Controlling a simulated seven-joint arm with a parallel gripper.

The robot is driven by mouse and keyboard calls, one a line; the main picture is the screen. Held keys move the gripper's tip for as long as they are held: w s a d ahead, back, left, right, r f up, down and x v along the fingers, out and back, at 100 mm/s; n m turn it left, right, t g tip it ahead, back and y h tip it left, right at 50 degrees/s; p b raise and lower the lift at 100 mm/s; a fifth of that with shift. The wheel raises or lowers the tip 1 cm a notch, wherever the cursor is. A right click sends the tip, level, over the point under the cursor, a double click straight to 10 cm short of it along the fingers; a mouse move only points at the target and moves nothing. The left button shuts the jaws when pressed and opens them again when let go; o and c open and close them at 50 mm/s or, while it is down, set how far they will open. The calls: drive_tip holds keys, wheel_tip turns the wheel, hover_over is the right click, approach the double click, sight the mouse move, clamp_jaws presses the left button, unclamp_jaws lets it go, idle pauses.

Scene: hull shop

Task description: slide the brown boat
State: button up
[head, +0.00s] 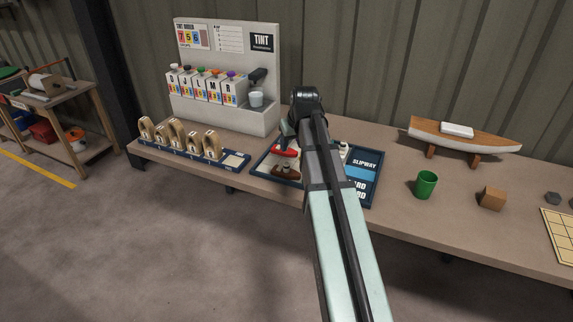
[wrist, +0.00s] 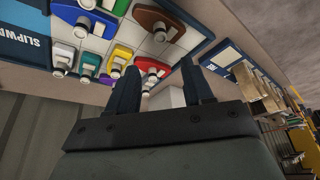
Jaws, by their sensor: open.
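The brown boat (head: 287,172), a small piece with a white knob, sits at the front left of a blue-rimmed boat board (head: 262,174). It also shows at the top of the wrist view (wrist: 150,19). A red boat (head: 288,150) lies behind it; in the wrist view the red boat (wrist: 153,68) shows just beyond the fingertips. My gripper (wrist: 158,78) is open, with nothing visibly held between its fingers. It is over the board, apart from the brown boat. In the head view my arm hides the middle of the board and most of my gripper.
A tint dispenser (head: 228,115) stands behind left, a rack (head: 180,151) at left. A green cup (head: 426,184) and wooden block (head: 492,198) stand right.

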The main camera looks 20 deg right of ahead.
sight(287, 164)
drive_tip(key=x, duration=1.3)
drive_tip(key=shift+f, duration=0.25)
drive_tip(key=shift+c, duration=0.5)
clamp_jaws()
